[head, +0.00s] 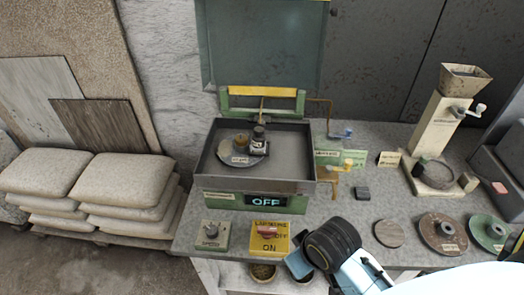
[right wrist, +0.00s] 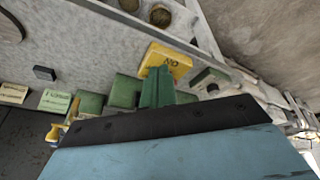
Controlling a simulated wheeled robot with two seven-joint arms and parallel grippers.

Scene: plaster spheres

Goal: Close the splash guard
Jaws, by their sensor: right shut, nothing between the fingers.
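The splash guard (head: 262,45) is a clear greenish panel with a yellow top edge. It stands raised and upright at the back of the green lapping machine (head: 225,199) in the head view. Below the panel is a yellow bar (head: 262,91) on a green frame. The open machine pan (head: 290,165) holds a round plate with a small dark weight and a brass-coloured piece. My right arm enters from the lower right. In the right wrist view my right gripper (right wrist: 157,86) is shut and empty, apart from the splash guard. My left gripper is not in view.
A hopper mill (head: 436,130) and several discs (head: 443,233) occupy the right bench. Sacks (head: 125,187) lie left.

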